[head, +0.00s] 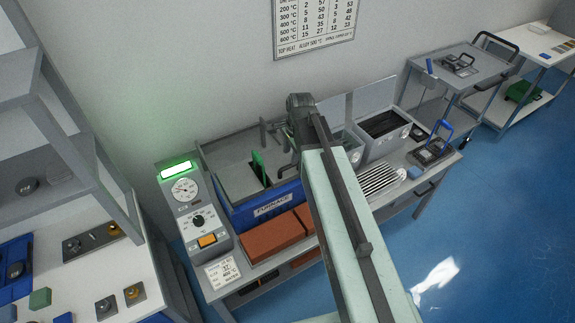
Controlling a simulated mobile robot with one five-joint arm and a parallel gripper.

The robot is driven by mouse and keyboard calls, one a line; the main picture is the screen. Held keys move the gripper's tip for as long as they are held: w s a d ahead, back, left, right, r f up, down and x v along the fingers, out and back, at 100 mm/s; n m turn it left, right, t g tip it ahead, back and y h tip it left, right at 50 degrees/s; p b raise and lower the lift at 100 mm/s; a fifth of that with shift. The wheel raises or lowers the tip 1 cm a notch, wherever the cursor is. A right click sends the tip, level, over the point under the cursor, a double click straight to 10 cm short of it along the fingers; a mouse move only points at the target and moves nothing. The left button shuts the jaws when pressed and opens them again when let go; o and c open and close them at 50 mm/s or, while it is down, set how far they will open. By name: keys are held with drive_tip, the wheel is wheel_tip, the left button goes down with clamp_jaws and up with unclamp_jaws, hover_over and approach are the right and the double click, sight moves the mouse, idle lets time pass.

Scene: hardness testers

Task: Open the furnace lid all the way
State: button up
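The furnace (272,207) is a box with a blue front and a "FURNACE" label, standing on the bench left of my arm. A grey panel (226,172) shows at its top, with an upright green piece (258,163) beside a dark area. I cannot tell for sure which part is the lid or how far open it stands; my arm covers the furnace's right side. My gripper (298,112) is at the far end of my arm, above the back right of the furnace. Its fingers are not clearly seen, nor any contact with the furnace.
A control box (196,215) with a dial and lit green display stands left of the furnace. Reddish bricks (272,238) lie in front. Right of my arm are an open-topped box (384,138) and a ribbed metal rack (381,180). Blue floor (480,220) at right is clear.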

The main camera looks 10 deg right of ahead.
sight(288, 166)
drive_tip(key=f+b, duration=0.3)
drive_tip(key=w+f+b, duration=0.1)
drive_tip(key=f+b, duration=0.1)
drive_tip(key=f, duration=0.1)
drive_tip(key=shift+w+a+f+b, duration=0.15)
drive_tip(key=shift+a+f+b, duration=0.05)
drive_tip(key=shift+f+b, duration=0.2)
drive_tip(key=shift+r, duration=0.15)
clamp_jaws()
drive_tip(key=shift+a, duration=0.1)
idle(0.7)
